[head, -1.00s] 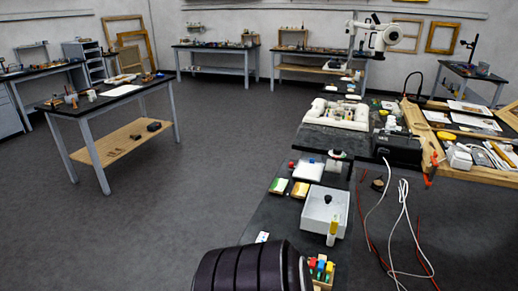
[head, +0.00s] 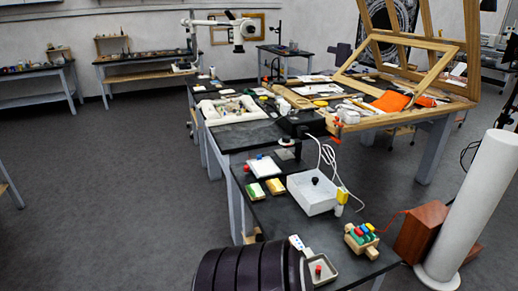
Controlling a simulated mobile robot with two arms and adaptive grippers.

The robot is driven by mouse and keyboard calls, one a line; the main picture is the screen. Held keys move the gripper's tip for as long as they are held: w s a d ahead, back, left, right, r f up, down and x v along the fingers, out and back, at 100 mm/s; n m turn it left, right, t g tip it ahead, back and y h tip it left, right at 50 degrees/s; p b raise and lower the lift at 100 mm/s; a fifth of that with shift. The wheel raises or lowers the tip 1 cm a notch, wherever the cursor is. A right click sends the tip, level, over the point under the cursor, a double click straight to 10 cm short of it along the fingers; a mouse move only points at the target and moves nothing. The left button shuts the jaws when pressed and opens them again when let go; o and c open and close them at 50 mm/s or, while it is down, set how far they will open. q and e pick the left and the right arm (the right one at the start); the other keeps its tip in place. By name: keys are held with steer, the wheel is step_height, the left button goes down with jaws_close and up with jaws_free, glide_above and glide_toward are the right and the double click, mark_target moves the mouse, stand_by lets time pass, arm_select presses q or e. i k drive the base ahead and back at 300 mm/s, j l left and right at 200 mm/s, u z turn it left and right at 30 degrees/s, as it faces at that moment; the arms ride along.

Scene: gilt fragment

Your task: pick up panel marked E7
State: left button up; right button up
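No marking E7 can be read in the head view, so I cannot tell which thing is the panel. Two small flat pieces, a green and cream one (head: 255,191) and a yellowish one (head: 276,187), lie on the near dark bench (head: 335,222). A white flat piece (head: 264,168) lies just behind them. Neither of my grippers is in view. A black ribbed part of my own body fills the bottom edge left of centre and hides the near corner of the bench.
A white box (head: 312,196), a rack of coloured pieces (head: 361,238) and a small tray (head: 320,270) stand on the near bench. A wooden easel frame (head: 420,75) rises behind. A white column (head: 470,210) and brown box (head: 420,232) stand at right. Floor at left is clear.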

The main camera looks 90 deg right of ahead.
mark_target(274, 186)
steer(key=i+l+z, duration=0.15)
steer(key=z, duration=0.3)
steer(key=i+z, duration=0.3)
steer(key=z, duration=0.15)
steer(key=i+z, duration=0.25)
steer(key=z, duration=0.2)
steer(key=i+j+z, duration=0.1)
steer(key=z, duration=0.4)
steer(key=i+j+z, duration=0.25)
steer(key=z, duration=0.2)
